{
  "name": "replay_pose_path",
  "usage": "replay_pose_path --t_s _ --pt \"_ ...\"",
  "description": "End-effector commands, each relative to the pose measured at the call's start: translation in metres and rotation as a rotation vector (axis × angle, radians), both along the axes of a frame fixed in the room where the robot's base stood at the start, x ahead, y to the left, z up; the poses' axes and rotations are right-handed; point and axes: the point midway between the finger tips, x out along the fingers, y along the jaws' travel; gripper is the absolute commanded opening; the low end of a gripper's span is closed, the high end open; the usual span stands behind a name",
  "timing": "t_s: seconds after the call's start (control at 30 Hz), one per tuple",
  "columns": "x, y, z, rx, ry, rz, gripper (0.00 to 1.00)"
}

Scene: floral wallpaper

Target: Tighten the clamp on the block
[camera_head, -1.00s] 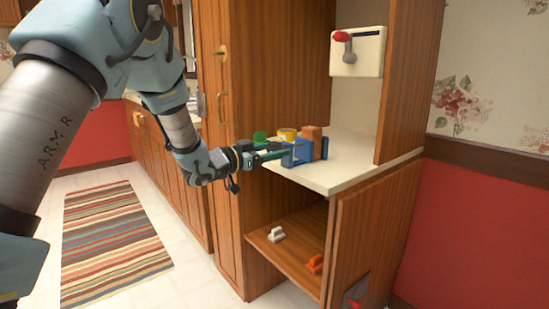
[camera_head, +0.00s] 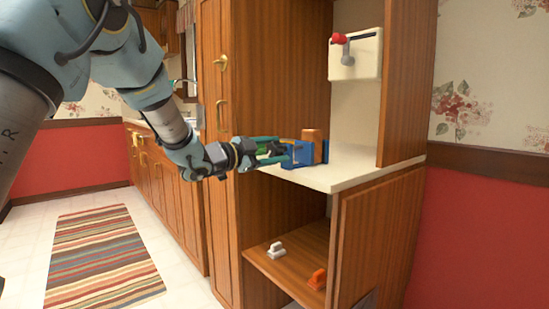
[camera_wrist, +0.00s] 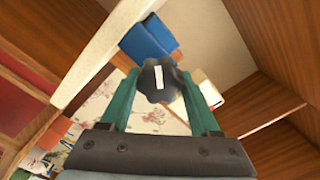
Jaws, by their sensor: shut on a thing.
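The blue clamp (camera_head: 300,154) stands on the white countertop, with an orange-brown block (camera_head: 314,136) upright in it. In the wrist view the clamp's blue body (camera_wrist: 150,38) lies beyond a black lobed knob (camera_wrist: 161,80) with a white stripe. My gripper (camera_wrist: 163,84) has its two green fingers on either side of this knob and is shut on it. In the head view my gripper (camera_head: 284,149) reaches the clamp from the left. The knob is hard to make out there between the fingers.
The countertop (camera_head: 345,168) is clear right of the clamp. A tall wooden panel (camera_head: 400,80) bounds it on the right. A white box with a red-knobbed lever (camera_head: 356,55) hangs on the back wall. White (camera_head: 277,250) and orange (camera_head: 318,279) pieces lie on the lower shelf.

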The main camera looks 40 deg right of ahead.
Motion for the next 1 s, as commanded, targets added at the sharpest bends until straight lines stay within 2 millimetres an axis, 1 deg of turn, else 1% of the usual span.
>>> replay_pose_path --t_s 0.03,0.57,0.6,0.83,1.0 --pt "-0.0002 0.0003 -0.0021 0.001 -0.009 0.000 0.07" --pt "-0.0004 0.0002 -0.0009 0.001 -0.028 -0.001 0.07" --pt "-0.0004 0.0002 -0.0009 0.001 -0.028 -0.001 0.67" --pt "-0.0002 0.0001 -0.0006 -0.001 -0.028 -0.001 0.93" --pt "-0.0002 0.0000 -0.0004 -0.001 -0.028 -0.001 0.93"
